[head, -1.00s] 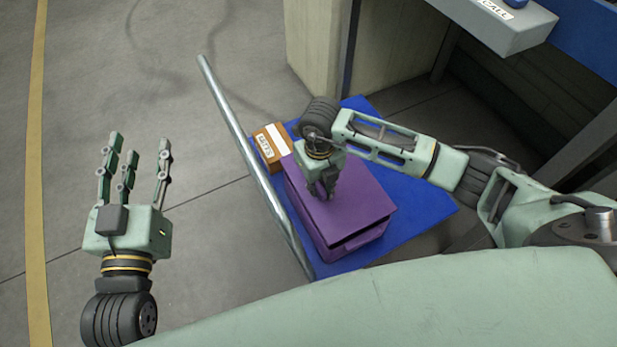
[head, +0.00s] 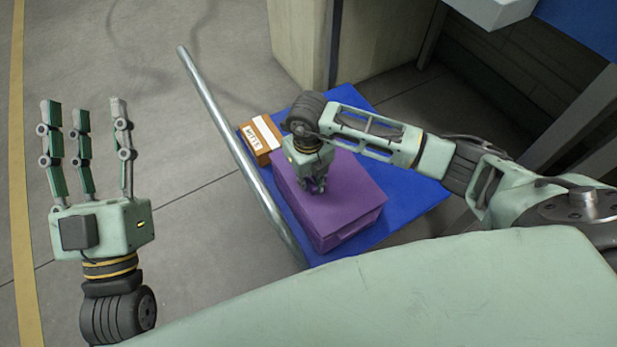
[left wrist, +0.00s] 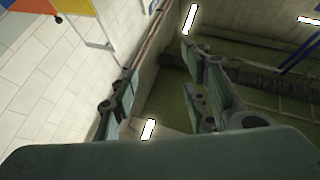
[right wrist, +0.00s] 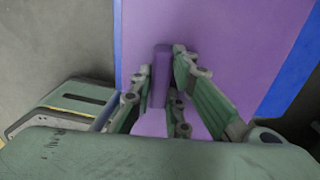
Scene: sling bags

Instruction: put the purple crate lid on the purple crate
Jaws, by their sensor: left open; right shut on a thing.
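The purple crate lid (head: 345,192) lies over the purple crate (head: 352,228), its edges lined up closely with the crate's walls. Whether it is fully seated I cannot tell. My right gripper (head: 315,186) points down at the lid and is shut on its upright purple handle (right wrist: 160,75), seen between the fingers in the right wrist view. The lid's flat top (right wrist: 225,45) fills much of that view. The crate's inside is hidden. My left gripper (head: 85,108) is open and empty, fingers up, far left of the crate.
The crate stands on a blue platform (head: 418,190) with a metal rail (head: 232,135) along its left side. An orange-brown labelled box (head: 262,140) sits behind the crate. A pale block (head: 305,45) stands behind the platform. Open floor lies to the left.

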